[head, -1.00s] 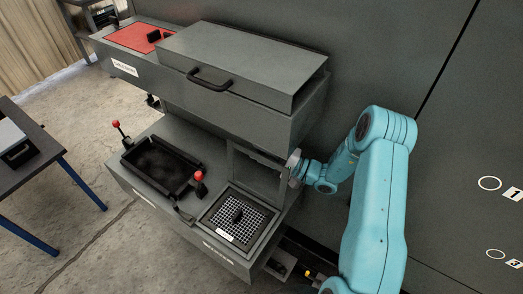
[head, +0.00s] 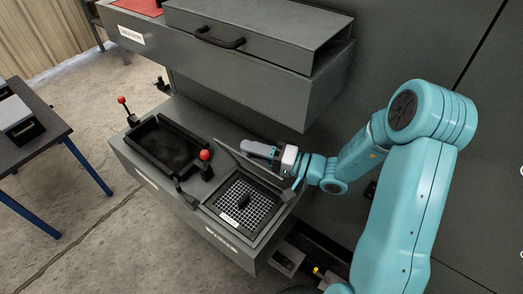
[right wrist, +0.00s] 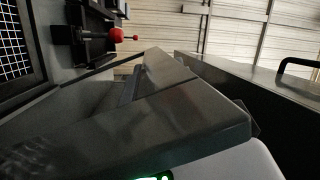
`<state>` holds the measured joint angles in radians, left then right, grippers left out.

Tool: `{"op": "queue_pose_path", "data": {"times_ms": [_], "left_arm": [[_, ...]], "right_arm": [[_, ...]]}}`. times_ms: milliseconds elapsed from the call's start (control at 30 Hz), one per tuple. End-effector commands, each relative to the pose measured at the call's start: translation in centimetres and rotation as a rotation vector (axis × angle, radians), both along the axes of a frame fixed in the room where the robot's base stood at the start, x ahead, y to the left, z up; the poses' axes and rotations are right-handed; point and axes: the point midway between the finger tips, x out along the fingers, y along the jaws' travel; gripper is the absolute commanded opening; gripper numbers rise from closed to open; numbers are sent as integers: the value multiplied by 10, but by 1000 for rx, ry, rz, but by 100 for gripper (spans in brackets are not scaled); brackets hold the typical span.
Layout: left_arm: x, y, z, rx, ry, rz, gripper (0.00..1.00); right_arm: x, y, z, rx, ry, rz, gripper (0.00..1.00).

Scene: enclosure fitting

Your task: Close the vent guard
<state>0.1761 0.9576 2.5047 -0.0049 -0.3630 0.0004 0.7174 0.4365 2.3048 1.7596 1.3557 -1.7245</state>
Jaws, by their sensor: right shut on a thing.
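The vent guard (head: 250,170) is a dark grey hinged panel on the lower bench, above a square vent (head: 243,203) with a pale grid and a small dark knob on it. The guard is tilted forward over the vent, part way down, with a gap below its front edge. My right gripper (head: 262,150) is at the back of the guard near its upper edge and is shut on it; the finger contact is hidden. My left gripper is not in view.
Left of the vent is a black tray (head: 134,152) with red-knobbed levers (head: 205,156) beside it. A grey cabinet with a black handle (head: 218,40) overhangs the bench behind. A side table (head: 40,150) stands at the left over open floor.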

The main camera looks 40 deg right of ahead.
Motion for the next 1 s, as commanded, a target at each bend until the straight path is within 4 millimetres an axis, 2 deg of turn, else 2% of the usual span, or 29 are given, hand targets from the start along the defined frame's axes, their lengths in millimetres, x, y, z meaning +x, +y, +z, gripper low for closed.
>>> {"op": "queue_pose_path", "data": {"times_ms": [33, 233, 767, 800, 833, 1000], "left_arm": [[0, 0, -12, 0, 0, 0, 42], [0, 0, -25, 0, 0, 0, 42], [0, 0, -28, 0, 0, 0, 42], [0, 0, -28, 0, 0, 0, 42], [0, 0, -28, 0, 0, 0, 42], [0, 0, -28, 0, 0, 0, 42]], "right_arm": [[-2, 7, -2, -17, -21, 10, 0], [-5, 18, -3, -79, -38, 11, 0], [-6, 23, -2, -103, -41, 13, 0], [-6, 23, -2, -103, -41, 14, 41], [-6, 23, -2, -102, -41, 14, 49], [-6, 22, -3, -105, -38, 9, 49]]}}
